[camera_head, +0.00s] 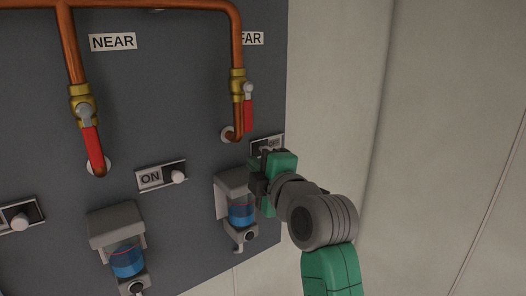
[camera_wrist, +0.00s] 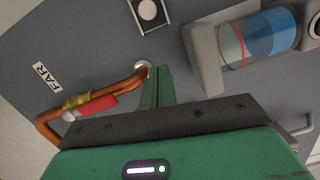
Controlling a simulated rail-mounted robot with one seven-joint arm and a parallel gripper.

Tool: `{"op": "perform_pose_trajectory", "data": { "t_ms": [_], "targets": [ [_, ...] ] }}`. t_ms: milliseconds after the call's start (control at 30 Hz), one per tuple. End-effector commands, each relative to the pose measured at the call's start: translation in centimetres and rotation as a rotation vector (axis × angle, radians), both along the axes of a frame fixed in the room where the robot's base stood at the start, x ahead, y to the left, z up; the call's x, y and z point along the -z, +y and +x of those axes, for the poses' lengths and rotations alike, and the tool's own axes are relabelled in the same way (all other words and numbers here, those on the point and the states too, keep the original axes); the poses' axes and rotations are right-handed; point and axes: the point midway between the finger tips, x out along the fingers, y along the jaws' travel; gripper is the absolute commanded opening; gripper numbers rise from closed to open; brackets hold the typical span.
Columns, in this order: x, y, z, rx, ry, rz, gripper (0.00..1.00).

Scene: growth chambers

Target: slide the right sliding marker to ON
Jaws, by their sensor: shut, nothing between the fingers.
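The right sliding marker (camera_head: 277,141) sits on the panel below the FAR valve, at the panel's right edge. In the head view my gripper covers part of it, and its lettering is too small and hidden to read surely. In the wrist view the marker's light plate and round knob (camera_wrist: 148,10) show at the top edge, partly cut off. My gripper (camera_head: 257,164) is at the panel just below the marker in the head view. In the wrist view its fingers (camera_wrist: 157,72) are together and empty, apart from the knob in the picture; contact cannot be told.
The FAR copper pipe with its red handle (camera_head: 248,115) is just above my gripper. A dispenser with blue liquid (camera_head: 240,215) is just below and left. Another marker (camera_head: 150,179) reads ON. The NEAR valve (camera_head: 86,112) is further left. Bare wall (camera_head: 335,90) lies right.

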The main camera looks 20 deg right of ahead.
Motion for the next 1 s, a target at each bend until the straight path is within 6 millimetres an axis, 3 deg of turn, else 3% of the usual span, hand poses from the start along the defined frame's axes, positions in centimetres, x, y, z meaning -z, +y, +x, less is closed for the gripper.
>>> {"op": "perform_pose_trajectory", "data": {
  "t_ms": [167,200,500,1000],
  "targets": [
    [-0.2,0.5,3.8,0.0,0.002,0.002,0.0],
    [-0.1,-0.3,4.1,0.003,0.003,0.003,0.0],
    [0.7,-3.2,5.1,0.001,0.0,0.001,0.0],
    [1.1,-3.3,5.1,0.001,-0.002,-0.001,0.0]
  ]
}}
